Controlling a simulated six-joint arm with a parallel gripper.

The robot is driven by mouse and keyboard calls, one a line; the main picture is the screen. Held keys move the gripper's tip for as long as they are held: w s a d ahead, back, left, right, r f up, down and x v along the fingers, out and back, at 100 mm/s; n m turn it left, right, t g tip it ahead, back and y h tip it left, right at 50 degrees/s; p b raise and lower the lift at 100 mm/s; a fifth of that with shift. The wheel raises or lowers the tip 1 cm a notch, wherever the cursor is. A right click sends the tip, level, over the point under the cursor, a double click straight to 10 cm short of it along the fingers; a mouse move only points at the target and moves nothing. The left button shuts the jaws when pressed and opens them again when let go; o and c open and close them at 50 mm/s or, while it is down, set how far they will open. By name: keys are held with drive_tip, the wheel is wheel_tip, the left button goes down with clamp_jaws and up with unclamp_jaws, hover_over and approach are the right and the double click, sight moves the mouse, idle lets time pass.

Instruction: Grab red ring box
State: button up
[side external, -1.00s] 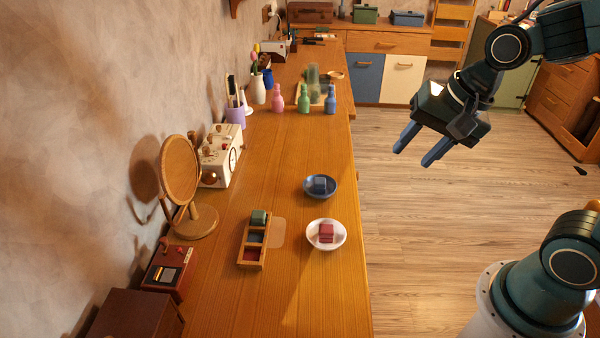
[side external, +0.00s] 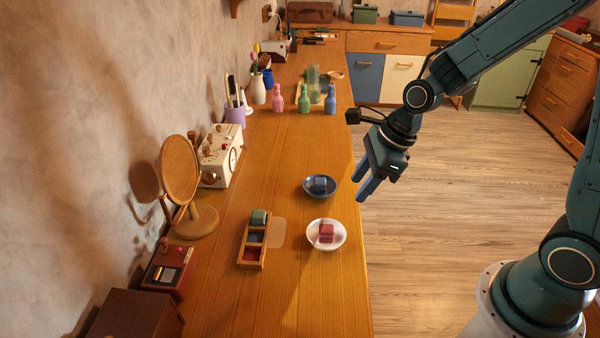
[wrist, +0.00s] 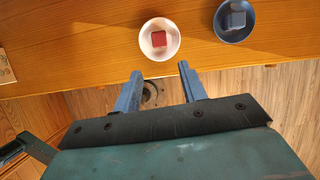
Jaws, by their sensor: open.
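The red ring box (side external: 326,231) sits in a white bowl (side external: 314,245) near the right edge of the wooden table. In the wrist view the red ring box (wrist: 159,39) lies in the white bowl (wrist: 148,51), beyond and between my fingers. My gripper (side external: 364,192) is open and empty, above and just off the table's right edge. The two blue fingers of my gripper (wrist: 160,76) show apart in the wrist view. The gripper is apart from the box.
A blue bowl (side external: 308,192) holding a blue-grey box (side external: 320,184) stands behind the white bowl. A wooden tray (side external: 241,255) with a green box (side external: 259,217) is to the left. A round mirror (side external: 181,170) and several bottles stand farther off.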

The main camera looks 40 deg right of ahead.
drive_tip(key=shift+w+a+f+m, duration=0.1)
drive_tip(key=shift+w+f+m, duration=0.05)
drive_tip(key=shift+f+m, duration=0.3)
hover_over(327, 228)
drive_tip(key=s+d, duration=0.2)
drive_tip(key=shift+w+f, duration=0.1)
drive_tip(key=shift+f, duration=3.8)
drive_tip(key=shift+x, duration=2.6)
drive_tip(key=shift+a+r, duration=0.1)
drive_tip(key=shift+a, duration=0.1)
drive_tip(key=c, duration=0.7)
drive_tip(key=shift+c, duration=0.2)
